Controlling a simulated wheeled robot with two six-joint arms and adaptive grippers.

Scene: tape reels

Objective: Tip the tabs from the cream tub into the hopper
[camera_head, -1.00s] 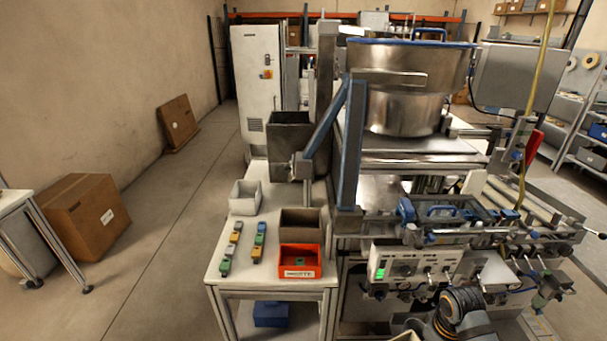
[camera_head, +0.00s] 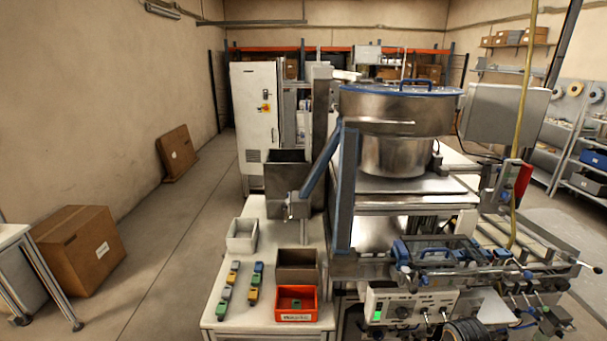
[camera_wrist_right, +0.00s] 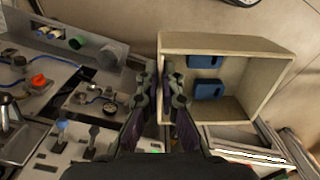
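The cream tub (camera_wrist_right: 228,44) shows in the right wrist view, open side facing the camera, with two blue tabs (camera_wrist_right: 209,90) lying inside. My right gripper (camera_wrist_right: 163,84) has one finger on each side of the tub's left wall and is closed on it. In the head view the tub is out of sight and only a dark part of my right arm shows at the bottom edge. A grey steel open-topped bin (camera_head: 285,178), which looks like the hopper, stands at the back of the white table. My left gripper is not in view.
The white table (camera_head: 222,293) holds a pale bin (camera_head: 242,235), a brown bin (camera_head: 297,266), a red bin (camera_head: 296,304) and several coloured tabs. A blue slanted bar (camera_head: 322,165) stands right of the steel bin. A large steel bowl (camera_head: 398,115) sits on the machine.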

